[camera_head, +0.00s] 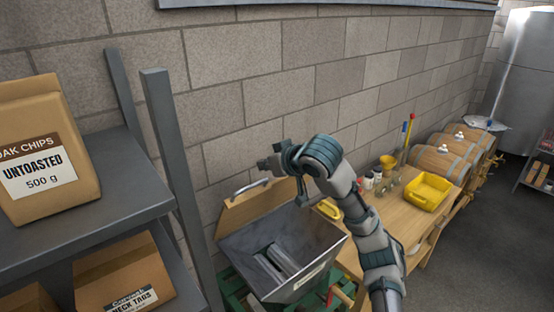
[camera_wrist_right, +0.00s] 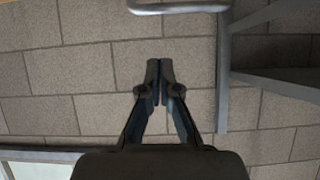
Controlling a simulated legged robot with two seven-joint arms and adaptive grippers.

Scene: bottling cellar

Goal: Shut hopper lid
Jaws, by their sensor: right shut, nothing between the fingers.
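The open metal hopper (camera_head: 322,240) stands low at the middle of the head view, with grey rollers or bars visible inside. Its wooden lid (camera_head: 245,208) is raised at the back, towards the wall. A grey bar handle (camera_head: 250,187) is on the lid; a light bar that looks like it shows at the top edge of the wrist view (camera_wrist_right: 180,7). My right gripper (camera_head: 264,164) is above the handle, near the wall, apart from it. In the wrist view its fingers (camera_wrist_right: 160,82) are together and empty. My left gripper is not in view.
A grey shelf (camera_head: 100,220) with an oak chips bag (camera_head: 42,150) and a carton (camera_head: 125,275) stands at left, its upright close to the hopper. A wooden bench (camera_head: 400,222) with a yellow tray (camera_head: 428,191) is at right. Barrels (camera_head: 440,160) lie beyond. A block wall is behind.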

